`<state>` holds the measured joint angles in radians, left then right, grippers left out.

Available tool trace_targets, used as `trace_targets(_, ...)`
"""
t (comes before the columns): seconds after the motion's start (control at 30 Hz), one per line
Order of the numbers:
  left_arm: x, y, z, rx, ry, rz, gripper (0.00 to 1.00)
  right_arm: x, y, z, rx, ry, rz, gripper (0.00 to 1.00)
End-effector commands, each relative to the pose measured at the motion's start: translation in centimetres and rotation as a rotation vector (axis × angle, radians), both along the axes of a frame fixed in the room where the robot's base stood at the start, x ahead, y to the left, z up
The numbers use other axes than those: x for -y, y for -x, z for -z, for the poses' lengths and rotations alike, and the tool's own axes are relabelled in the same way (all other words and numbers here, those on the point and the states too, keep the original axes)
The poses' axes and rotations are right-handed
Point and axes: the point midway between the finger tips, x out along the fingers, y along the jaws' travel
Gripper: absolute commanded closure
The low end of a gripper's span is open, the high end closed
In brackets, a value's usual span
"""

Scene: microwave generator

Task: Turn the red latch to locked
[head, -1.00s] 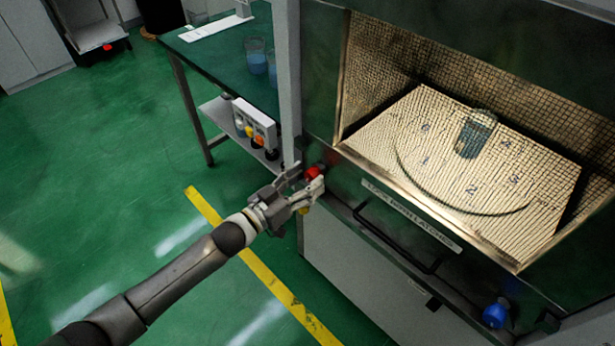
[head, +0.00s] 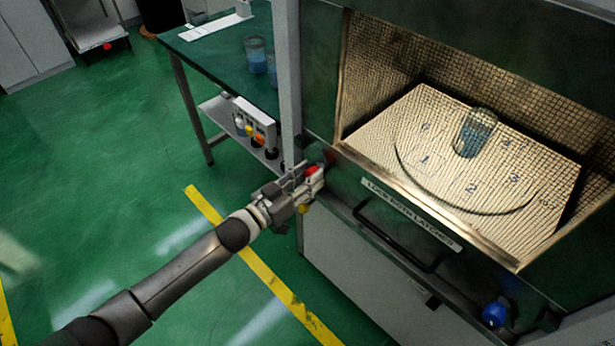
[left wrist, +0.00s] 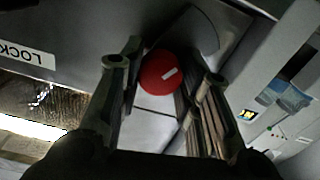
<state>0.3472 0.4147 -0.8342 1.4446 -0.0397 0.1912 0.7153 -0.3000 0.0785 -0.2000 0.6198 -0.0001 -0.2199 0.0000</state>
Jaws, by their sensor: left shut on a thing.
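The red latch (head: 313,171) is a round red knob on the left end of the machine's front, below the open chamber. In the left wrist view the red latch (left wrist: 164,72) shows as a red disc with a white mark, between my two fingers. My left gripper (head: 305,181) is shut on the red latch. It also shows in the left wrist view (left wrist: 160,90), with a finger on each side of the knob. A label (left wrist: 22,55) beside the latch reads LOCK in part, upside down. My right gripper is not in view.
A black handle bar (head: 395,238) and a label strip (head: 410,213) lie right of the latch. A blue knob (head: 495,313) is at the lower right. A beaker (head: 474,134) stands in the open chamber. A green table (head: 225,55) stands behind.

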Motion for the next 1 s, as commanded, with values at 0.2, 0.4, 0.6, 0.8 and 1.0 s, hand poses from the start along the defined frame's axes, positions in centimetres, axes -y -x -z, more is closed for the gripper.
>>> trace_targets(0.2, -0.02, 0.01, 0.04, 0.054, -0.055, -0.001, 0.92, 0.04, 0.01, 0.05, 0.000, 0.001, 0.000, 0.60)
trace_targets(0.4, -0.03, 0.00, 0.05, 0.158, -0.158, -0.001, 0.92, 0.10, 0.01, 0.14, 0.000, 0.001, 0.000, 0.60)
trace_targets(0.6, 0.00, 0.02, 0.09, 0.290, -0.291, -0.001, 0.92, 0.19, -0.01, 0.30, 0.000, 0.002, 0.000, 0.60)
trace_targets(0.8, 0.01, 0.02, 0.08, 0.426, -0.426, -0.001, 0.92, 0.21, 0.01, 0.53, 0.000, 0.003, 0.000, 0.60)
trace_targets(1.0, 0.02, 0.02, 0.06, 0.561, -0.560, -0.001, 0.92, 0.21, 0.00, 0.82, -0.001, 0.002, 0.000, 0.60)
